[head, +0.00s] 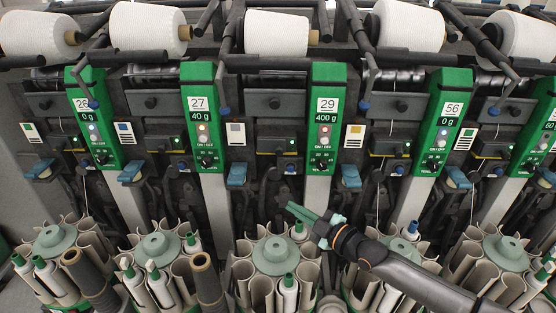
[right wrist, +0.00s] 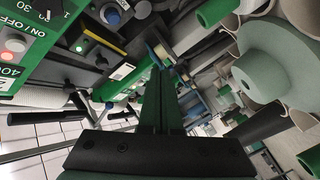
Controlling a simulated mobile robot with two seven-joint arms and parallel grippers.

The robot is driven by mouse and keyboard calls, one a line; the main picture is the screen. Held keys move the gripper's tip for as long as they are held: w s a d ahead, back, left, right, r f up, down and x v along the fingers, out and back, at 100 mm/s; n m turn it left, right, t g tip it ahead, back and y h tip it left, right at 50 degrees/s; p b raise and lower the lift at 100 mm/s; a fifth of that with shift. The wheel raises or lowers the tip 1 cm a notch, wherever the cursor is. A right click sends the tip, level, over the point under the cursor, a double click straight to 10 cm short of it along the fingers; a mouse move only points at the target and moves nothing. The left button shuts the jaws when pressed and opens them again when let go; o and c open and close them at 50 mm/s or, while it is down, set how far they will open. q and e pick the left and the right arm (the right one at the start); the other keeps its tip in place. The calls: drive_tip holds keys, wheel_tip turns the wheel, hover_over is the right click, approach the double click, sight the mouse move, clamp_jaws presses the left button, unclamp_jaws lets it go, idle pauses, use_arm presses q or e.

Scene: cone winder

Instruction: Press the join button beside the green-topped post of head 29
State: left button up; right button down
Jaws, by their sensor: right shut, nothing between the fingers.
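Head 29's green-topped post (head: 326,115) stands right of centre in the head view, with the label 29, a 400 g display and a light above ON/OFF. Part of a green panel with ON/OFF lettering (right wrist: 35,45) shows at the upper left of the right wrist view. A small blue button (head: 291,169) sits on the dark unit left of the post; I cannot tell for sure that it is the join button. A round blue button (right wrist: 111,14) shows in the right wrist view. My right gripper (head: 292,209) is shut and empty, below the post and apart from it. My left gripper is out of view.
Similar posts labelled 27 (head: 203,115) and 56 (head: 447,120) flank head 29. Blue paddles (head: 350,176) hang between the units. Below stand round magazines (head: 274,255) with tubes and bobbins, close under my right gripper. White yarn cones (head: 276,34) lie above.

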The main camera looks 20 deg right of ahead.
sight(291, 169)
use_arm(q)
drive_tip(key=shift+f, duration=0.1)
use_arm(e)
drive_tip(key=shift+w+d+r, duration=0.15)
drive_tip(key=shift+w+r, duration=0.4)
drive_tip(key=shift+r, duration=0.05)
drive_tip(key=shift+w, duration=0.1)
use_arm(q)
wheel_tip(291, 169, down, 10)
drive_tip(key=b, duration=1)
use_arm(e)
drive_tip(key=w+d, duration=0.4)
drive_tip(key=w, duration=0.3)
drive_tip(key=shift+w, duration=0.4)
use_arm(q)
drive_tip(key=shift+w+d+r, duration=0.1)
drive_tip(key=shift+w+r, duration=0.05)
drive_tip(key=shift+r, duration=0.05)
use_arm(e)
drive_tip(key=shift+a, duration=0.1)
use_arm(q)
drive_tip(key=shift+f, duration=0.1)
